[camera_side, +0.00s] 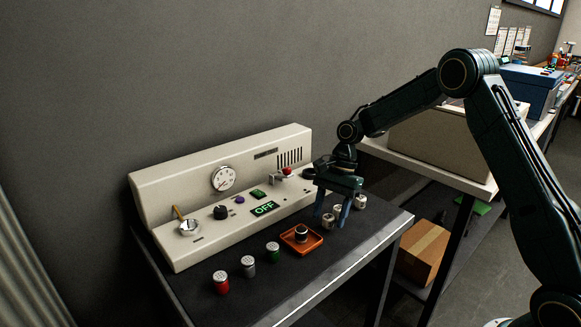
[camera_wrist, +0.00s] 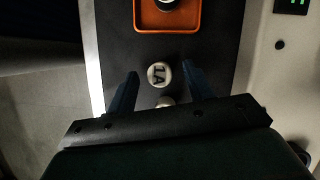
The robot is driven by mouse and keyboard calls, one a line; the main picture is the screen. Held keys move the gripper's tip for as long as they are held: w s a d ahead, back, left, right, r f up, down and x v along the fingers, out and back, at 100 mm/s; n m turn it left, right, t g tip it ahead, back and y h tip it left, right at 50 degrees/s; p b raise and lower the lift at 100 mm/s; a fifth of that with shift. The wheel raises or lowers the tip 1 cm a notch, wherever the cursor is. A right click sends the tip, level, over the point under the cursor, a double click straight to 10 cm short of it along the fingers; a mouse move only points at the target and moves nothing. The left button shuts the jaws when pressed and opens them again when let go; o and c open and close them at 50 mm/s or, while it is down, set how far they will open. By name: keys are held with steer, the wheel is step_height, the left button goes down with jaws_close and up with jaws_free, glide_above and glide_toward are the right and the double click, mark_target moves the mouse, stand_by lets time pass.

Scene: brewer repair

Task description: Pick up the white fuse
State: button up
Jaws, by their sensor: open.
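Several white fuses stand on the dark bench top near my gripper. One white fuse (camera_side: 328,221) stands nearest the orange tray, and in the wrist view a white fuse (camera_wrist: 159,75) with "1A" on its top shows between the fingertips. A second white fuse (camera_wrist: 166,102) is mostly hidden behind my gripper's body there. A further white fuse (camera_side: 360,201) stands to the right of the fingers. My gripper (camera_side: 332,217) is open and points down, and its blue fingers (camera_wrist: 160,72) lie either side of the "1A" fuse. I cannot tell whether they touch it.
An orange tray (camera_side: 287,238) holding a dark round part (camera_side: 301,233) lies left of the gripper. Red (camera_side: 221,282), grey (camera_side: 248,266) and green (camera_side: 272,252) capped cylinders stand in front. The cream control panel (camera_side: 165,240), reading OFF, stands behind. The bench's front edge is close.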

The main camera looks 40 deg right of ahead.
mark_target(330, 214)
stand_by(0.4)
steer(key=c, duration=1.1)
steer(key=shift+r, duration=0.1)
steer(key=shift+r, duration=4.95)
steer(key=shift+w, duration=0.1)
steer(key=w+d+m+t+h, duration=0.1)
steer(key=w+d+m, duration=0.2)
steer(key=w+m, duration=0.2)
steer(key=w+d+m+t+h, duration=0.1)
steer(key=w+d+m+t, duration=0.1)
steer(key=w+m, duration=0.3)
steer(key=w+d+r+m+t+h, duration=0.1)
steer(key=w+d+m+t, duration=0.1)
steer(key=w+d+m, duration=0.2)
steer(key=shift+w+d+m, duration=0.2)
steer(key=shift+w+m, duration=0.3)
steer(key=shift+m, duration=0.5)
steer(key=shift+w+d+m, duration=0.2)
steer(key=shift+w+m, duration=0.3)
steer(key=shift+m, duration=0.5)
